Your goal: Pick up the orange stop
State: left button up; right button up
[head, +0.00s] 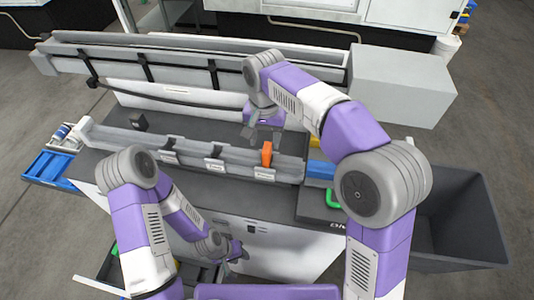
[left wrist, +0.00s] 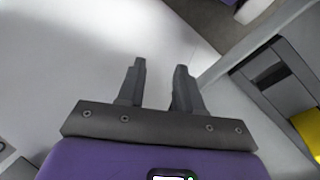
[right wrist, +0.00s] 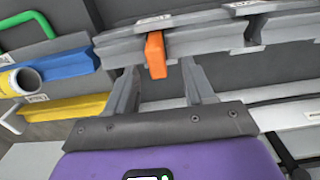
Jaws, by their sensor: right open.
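The orange stop (head: 267,153) sits upright on the grey slotted rail (head: 200,150) that runs across the bench. It also shows in the right wrist view (right wrist: 155,55), ahead of the fingertips and between their lines. My right gripper (head: 263,138) is above and behind the rail, close to the stop, open and empty; its two fingers show in the right wrist view (right wrist: 158,75). My left gripper (head: 240,255) is low in front of the bench, away from the stop. Its fingers stand apart with nothing between them in the left wrist view (left wrist: 160,75).
A long grey trough (head: 180,62) runs behind the bench. A blue block (right wrist: 70,65), a yellow block (right wrist: 65,107) and a green handle (right wrist: 30,25) lie beside the rail. A dark bin (head: 465,210) stands at the right, and a blue tray (head: 45,168) at the left.

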aim_at(267, 147)
jog(key=f, duration=0.5)
jog(key=shift+d+f+b, duration=0.2)
jog(key=shift+d+b, duration=0.05)
jog(key=shift+b, duration=0.05)
jog(key=shift+c, duration=0.3)
grip_shut()
